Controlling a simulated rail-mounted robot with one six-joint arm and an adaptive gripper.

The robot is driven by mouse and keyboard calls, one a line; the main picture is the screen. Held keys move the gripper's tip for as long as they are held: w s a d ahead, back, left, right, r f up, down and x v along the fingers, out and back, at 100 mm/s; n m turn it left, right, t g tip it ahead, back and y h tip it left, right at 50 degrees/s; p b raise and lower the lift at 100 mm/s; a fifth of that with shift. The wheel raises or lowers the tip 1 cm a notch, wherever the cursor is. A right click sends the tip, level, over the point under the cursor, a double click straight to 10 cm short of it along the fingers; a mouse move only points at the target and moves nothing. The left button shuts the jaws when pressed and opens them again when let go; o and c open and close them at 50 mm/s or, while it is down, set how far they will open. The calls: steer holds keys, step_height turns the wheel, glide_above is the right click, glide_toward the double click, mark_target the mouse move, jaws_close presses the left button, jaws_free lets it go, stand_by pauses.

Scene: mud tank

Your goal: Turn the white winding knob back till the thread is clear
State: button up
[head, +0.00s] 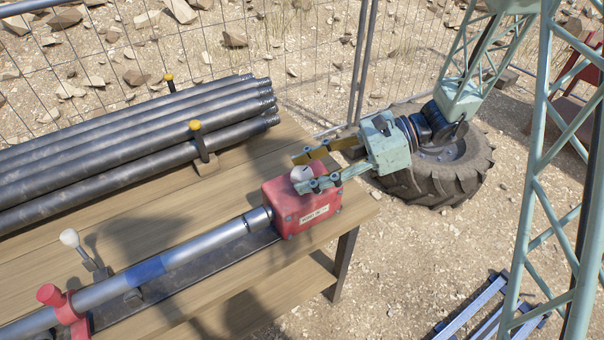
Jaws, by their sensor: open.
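The white winding knob (301,173) sits on top of the red box (288,213) near the right end of the wooden table. My gripper (303,172) is open, with its two fingers on either side of the knob; whether they touch it I cannot tell. A grey metal tube (205,241) with a blue band runs from the left into the red box, with a narrower bright collar (258,217) where it meets the box. The thread is not clearly visible there.
Several dark threaded pipes (130,145) lie at the table's back, held by yellow-topped posts (199,141). A red clamp (63,304) and a white-knobbed lever (70,238) stand at the left. A tyre (446,172) lies beyond the table (165,215); wire fence (290,60) stands behind.

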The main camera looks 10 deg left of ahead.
steer(key=shift+s+a+f, duration=0.15)
steer(key=shift+a, duration=0.3)
steer(key=shift+c, duration=0.5)
steer(key=c, duration=0.7)
steer(key=shift+c, duration=0.2)
